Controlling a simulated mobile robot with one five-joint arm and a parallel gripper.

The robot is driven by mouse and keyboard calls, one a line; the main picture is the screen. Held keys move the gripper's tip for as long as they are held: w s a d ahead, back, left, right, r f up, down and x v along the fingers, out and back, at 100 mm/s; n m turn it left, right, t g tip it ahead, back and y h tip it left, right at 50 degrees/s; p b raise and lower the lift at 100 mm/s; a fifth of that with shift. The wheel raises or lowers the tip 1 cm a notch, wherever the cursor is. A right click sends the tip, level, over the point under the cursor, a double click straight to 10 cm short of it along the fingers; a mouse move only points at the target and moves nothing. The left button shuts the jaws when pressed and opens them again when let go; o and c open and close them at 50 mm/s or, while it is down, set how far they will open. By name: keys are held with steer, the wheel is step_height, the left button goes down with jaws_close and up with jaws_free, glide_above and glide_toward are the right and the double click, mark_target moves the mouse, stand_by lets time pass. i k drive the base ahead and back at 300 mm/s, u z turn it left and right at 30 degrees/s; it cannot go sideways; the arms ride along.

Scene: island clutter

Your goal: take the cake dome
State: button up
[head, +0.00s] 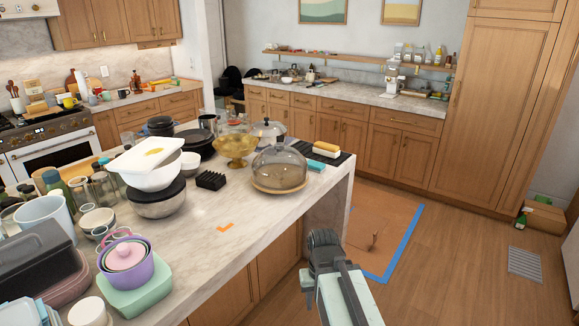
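The cake dome (280,165) is a clear, smoky glass cover with a knob on top. It stands upright on a round wooden base (278,188) near the far right end of the marble island. My arm reaches up from the bottom of the head view, and its dark end with my gripper (324,240) is in front of the island's right side. It is below and to the right of the dome, clearly apart from it in the picture. The fingers cannot be made out, so I cannot tell whether they are open or shut.
An amber glass bowl (235,147) and a lidded silver pot (268,131) stand close behind the dome. A teal block (316,165) and a black tray (331,155) are at its right. Bowls and containers crowd the island's left; the marble front (225,205) is mostly clear.

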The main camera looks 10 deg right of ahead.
mark_target(280, 166)
steer(key=u, duration=0.15)
steer(key=i, duration=0.9)
steer(key=z, duration=0.05)
